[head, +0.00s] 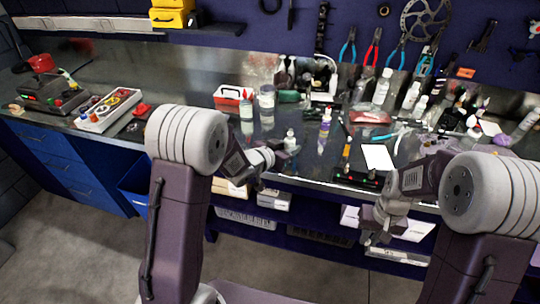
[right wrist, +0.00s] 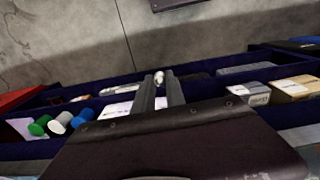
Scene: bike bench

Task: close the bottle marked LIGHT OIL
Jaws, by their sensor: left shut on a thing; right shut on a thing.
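My left gripper (head: 284,156) is shut on a small white bottle (head: 290,139) at the front edge of the bench. The bottle looks upright, its lower part is hidden by the gripper, and its label is too small to read. My right gripper (head: 372,238) is in front of the bench, below its top, and points down. In the right wrist view its two fingers (right wrist: 160,88) are shut on a small white piece (right wrist: 159,77) that looks like a cap. No LIGHT OIL marking can be read on any bottle.
A bottle with a purple label (head: 325,123) stands just right of the held bottle. A white tray (head: 108,110) is at the left, and several bottles stand at the back right. Boxes (head: 274,199) lie on the shelf below. The bench front left of my left gripper is fairly clear.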

